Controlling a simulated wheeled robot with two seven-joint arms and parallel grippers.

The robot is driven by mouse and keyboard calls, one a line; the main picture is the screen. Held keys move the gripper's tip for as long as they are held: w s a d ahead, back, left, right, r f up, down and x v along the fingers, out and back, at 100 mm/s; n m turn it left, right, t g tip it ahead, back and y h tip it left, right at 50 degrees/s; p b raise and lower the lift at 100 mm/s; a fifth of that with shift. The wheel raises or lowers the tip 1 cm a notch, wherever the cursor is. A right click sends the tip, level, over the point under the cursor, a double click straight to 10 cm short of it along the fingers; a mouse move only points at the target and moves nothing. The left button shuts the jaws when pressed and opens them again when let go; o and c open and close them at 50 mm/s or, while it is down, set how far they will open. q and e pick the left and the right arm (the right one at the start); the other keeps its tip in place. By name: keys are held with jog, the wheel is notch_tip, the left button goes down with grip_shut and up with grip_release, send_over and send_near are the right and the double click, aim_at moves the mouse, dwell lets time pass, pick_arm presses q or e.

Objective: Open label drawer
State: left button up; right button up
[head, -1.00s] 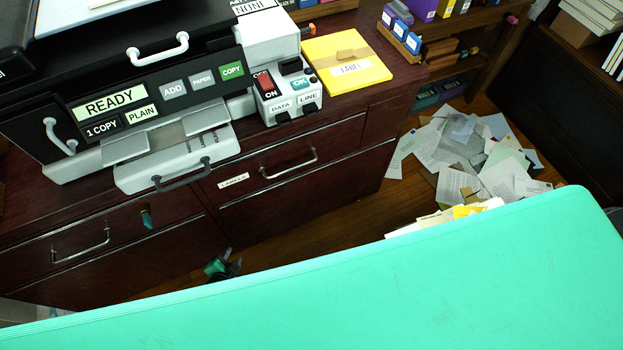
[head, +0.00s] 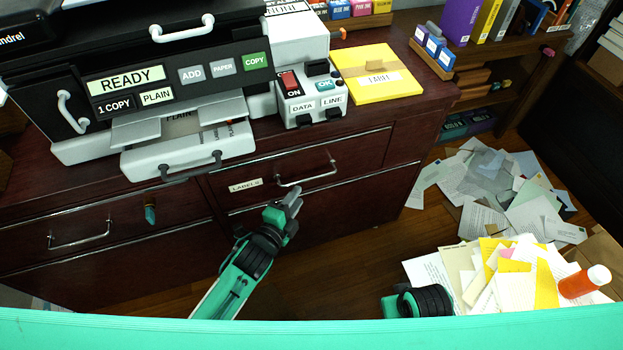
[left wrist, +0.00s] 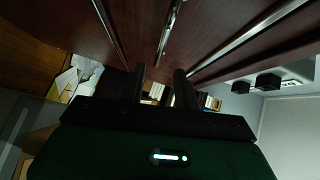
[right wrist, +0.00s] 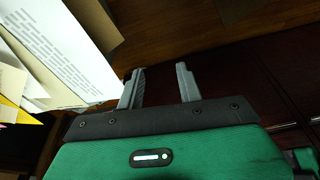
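The label drawer (head: 262,166) is a dark red wood drawer front, shut, with a white "LABELS" tag (head: 245,185) and a silver bar handle (head: 307,175). My left gripper (head: 293,197) is just below and in front of that handle, apart from it. In the left wrist view, the fingers of my left gripper (left wrist: 161,76) are apart with nothing between them, and a silver handle (left wrist: 169,28) lies beyond them. My right gripper (right wrist: 158,75) is open and empty in the right wrist view. In the head view only part of my right arm shows, at the bottom.
A printer (head: 180,85) and a switch box (head: 310,98) stand on the cabinet above. A yellow label pad (head: 376,75) lies beside them. Another drawer handle (head: 80,235) is at left. Papers (head: 500,185) litter the floor at right; an orange bottle (head: 584,282) is near the front.

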aim_at(310, 178)
pick_arm(q)
jog(key=x, duration=0.8)
jog(key=shift+w+d+b, duration=0.1)
jog(key=shift+b, duration=0.25)
jog(key=shift+w+d, duration=0.1)
jog(key=shift+w, duration=0.1)
pick_arm(e)
notch_tip(310, 178, up, 2)
jog(key=shift+w, duration=0.1)
pick_arm(q)
jog(key=shift+c, duration=0.4)
grip_shut()
pick_arm(e)
jog(key=shift+f, duration=0.15)
